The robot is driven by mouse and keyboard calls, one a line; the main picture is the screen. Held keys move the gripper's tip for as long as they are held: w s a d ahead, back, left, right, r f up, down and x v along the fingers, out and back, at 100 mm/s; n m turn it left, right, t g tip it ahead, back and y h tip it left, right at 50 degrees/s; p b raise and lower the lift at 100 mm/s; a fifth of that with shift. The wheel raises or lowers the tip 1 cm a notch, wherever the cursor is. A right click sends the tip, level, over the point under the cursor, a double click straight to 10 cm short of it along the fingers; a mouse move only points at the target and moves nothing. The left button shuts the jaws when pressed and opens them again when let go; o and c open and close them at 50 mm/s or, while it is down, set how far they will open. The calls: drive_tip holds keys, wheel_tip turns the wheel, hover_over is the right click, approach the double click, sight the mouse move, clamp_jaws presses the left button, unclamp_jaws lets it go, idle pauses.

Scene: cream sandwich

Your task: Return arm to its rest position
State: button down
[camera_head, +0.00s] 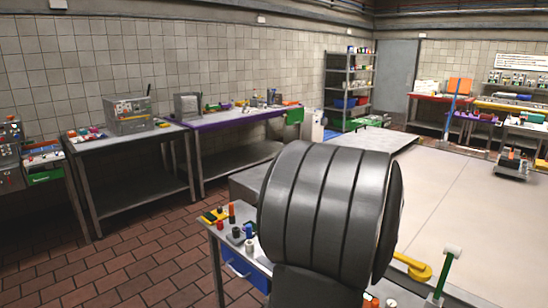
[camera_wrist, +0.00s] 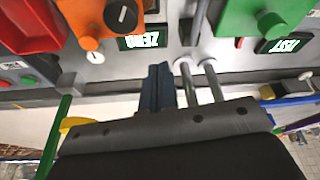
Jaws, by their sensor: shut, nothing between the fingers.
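My gripper (camera_wrist: 159,70) shows in the camera_wrist view. Its wide dark body fills the bottom of that view, and its narrow dark blue fingers are together with nothing between them. The fingertips point up the picture towards a grey panel (camera_wrist: 92,73); I cannot tell how far apart they are from it. In the camera_head view my large dark arm link fills the middle foreground and hides what lies behind it. My gripper does not show there.
The panel carries an orange block with knobs (camera_wrist: 90,20), a green block (camera_wrist: 265,18) and grey rods (camera_wrist: 213,80) beside the fingers. In the camera_head view, a bench with small coloured parts (camera_head: 235,236) stands beside my arm. A large pale surface (camera_head: 455,200) at right is mostly clear.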

drive_tip(key=shift+x, duration=0.9)
drive_tip(key=shift+s+a+f, duration=0.1)
drive_tip(key=shift+s+a, duration=0.05)
drive_tip(key=shift+s, duration=0.4)
drive_tip(key=shift+s+a+f, duration=0.1)
drive_tip(key=shift+s+a, duration=0.05)
drive_tip(key=shift+s, duration=0.45)
drive_tip(key=shift+s+a, duration=0.15)
drive_tip(key=shift+s, duration=0.5)
drive_tip(key=shift+w, duration=0.15)
